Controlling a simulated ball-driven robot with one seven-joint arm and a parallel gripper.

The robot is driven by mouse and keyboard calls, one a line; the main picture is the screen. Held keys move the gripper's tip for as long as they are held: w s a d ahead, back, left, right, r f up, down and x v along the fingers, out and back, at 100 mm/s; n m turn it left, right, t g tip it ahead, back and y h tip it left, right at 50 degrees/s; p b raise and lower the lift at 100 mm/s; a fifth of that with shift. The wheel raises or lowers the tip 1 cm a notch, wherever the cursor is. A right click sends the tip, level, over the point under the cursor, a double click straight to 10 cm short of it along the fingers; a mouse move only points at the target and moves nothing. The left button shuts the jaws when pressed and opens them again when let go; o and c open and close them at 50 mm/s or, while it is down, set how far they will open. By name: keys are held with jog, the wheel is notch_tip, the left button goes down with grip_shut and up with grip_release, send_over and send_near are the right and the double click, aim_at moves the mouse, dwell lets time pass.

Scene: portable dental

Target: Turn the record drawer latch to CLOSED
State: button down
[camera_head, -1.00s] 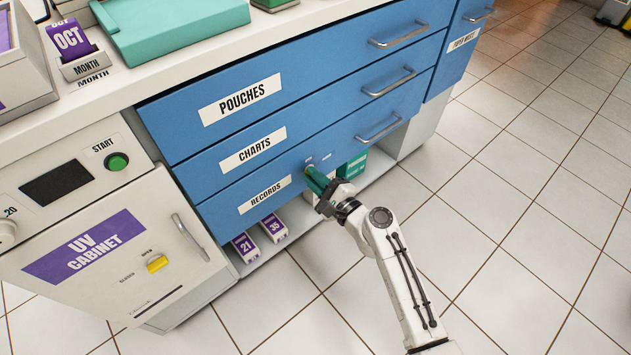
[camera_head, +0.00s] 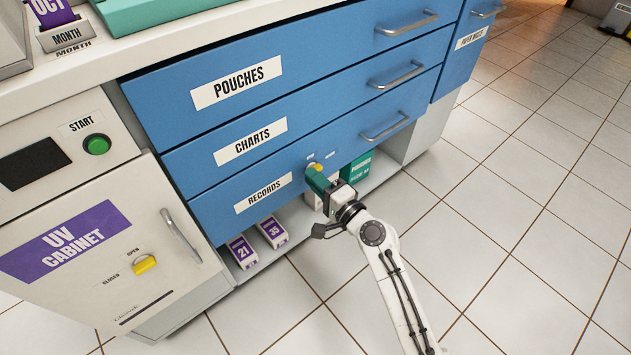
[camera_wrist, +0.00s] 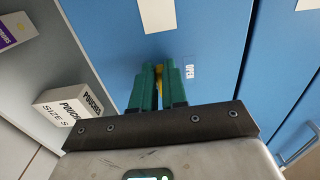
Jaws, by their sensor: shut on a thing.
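The record drawer (camera_head: 225,217) is the lowest blue drawer, labelled RECORDS, and it sits flush in the cabinet. Its small yellow latch (camera_head: 316,167) is on the drawer front, right of the label. My gripper (camera_head: 317,176) has green fingers and reaches the latch from below right. In the wrist view, the fingers (camera_wrist: 159,74) are shut on the yellow latch (camera_wrist: 160,92), which shows as a narrow strip between them. An OPEN marking (camera_wrist: 190,71) is beside the fingertips. The fingers cover most of the latch, so I cannot tell its angle.
A UV cabinet (camera_head: 45,290) with its own yellow latch (camera_head: 145,264) stands at left. Below the drawer, a shelf holds purple-and-white boxes (camera_head: 272,231) and a green box (camera_head: 357,168). Drawer handles (camera_head: 386,127) stick out at right. The tiled floor (camera_head: 520,260) is clear.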

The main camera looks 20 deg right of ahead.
jog(key=shift+f, duration=0.1)
dwell(0.3)
jog(key=c, duration=1.2)
grip_release()
jog(key=shift+o, duration=0.2)
jog(key=v, duration=1)
jog(key=shift+s+p, duration=0.4)
jog(key=shift+p, duration=0.05)
